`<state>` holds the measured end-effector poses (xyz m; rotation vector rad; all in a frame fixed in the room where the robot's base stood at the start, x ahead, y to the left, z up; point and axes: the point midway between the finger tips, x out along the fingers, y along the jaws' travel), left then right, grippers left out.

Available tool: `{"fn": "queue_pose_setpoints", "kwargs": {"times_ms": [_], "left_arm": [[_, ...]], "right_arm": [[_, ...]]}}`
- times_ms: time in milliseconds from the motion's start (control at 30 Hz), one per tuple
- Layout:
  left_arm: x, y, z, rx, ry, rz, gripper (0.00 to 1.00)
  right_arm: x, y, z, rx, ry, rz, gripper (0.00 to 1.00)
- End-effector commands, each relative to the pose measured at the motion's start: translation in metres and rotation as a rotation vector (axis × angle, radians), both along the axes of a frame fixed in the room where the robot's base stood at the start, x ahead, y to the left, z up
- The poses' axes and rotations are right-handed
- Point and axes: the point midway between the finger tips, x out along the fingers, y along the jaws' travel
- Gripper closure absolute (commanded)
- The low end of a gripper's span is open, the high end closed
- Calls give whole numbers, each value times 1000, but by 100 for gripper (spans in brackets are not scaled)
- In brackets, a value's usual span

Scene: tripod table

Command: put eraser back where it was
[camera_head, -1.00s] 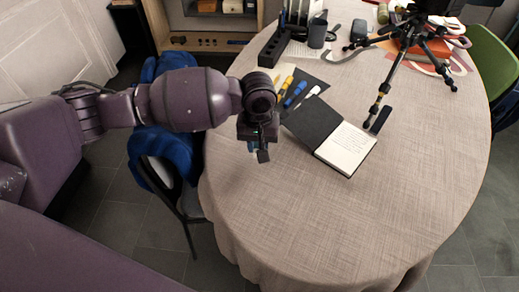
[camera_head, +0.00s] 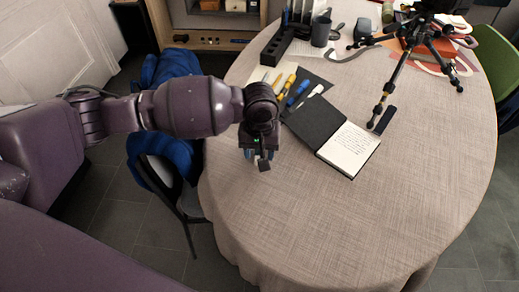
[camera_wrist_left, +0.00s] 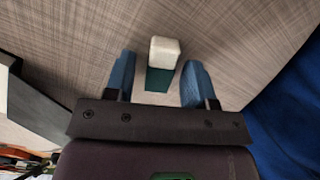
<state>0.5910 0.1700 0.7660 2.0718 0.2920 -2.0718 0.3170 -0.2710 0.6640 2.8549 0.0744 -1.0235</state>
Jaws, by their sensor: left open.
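The eraser (camera_wrist_left: 164,52), a small block with a white end and a green part, shows in the left wrist view over the table cloth. It lies between the two blue fingers of my left gripper (camera_wrist_left: 159,62), with a gap on each side, and its white end reaches past the fingertips. In the head view my left gripper (camera_head: 259,156) is over the near left part of the table, pointing down, left of the open notebook (camera_head: 347,150). The eraser cannot be made out there. My left gripper is open. My right gripper is not in view.
Yellow and blue markers (camera_head: 291,88) lie behind my left gripper. A dark cup (camera_head: 320,32) stands at the back. The table's front (camera_head: 330,235) is clear.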

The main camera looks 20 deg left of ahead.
Motion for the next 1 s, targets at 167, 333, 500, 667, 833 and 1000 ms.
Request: {"fn": "queue_pose_setpoints", "kwargs": {"times_ms": [167,333,500,667,833,1000], "left_arm": [[1,0,11,0,-4,1,50],[1,0,42,-1,-11,0,50],[1,0,77,-1,-12,0,50],[1,0,103,-1,-8,1,50],[1,0,118,-1,-4,1,50],[0,0,123,0,0,0,50]], "right_arm": [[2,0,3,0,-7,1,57],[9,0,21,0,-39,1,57],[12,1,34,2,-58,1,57],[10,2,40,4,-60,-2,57],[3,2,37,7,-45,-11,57],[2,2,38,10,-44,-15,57]]}}
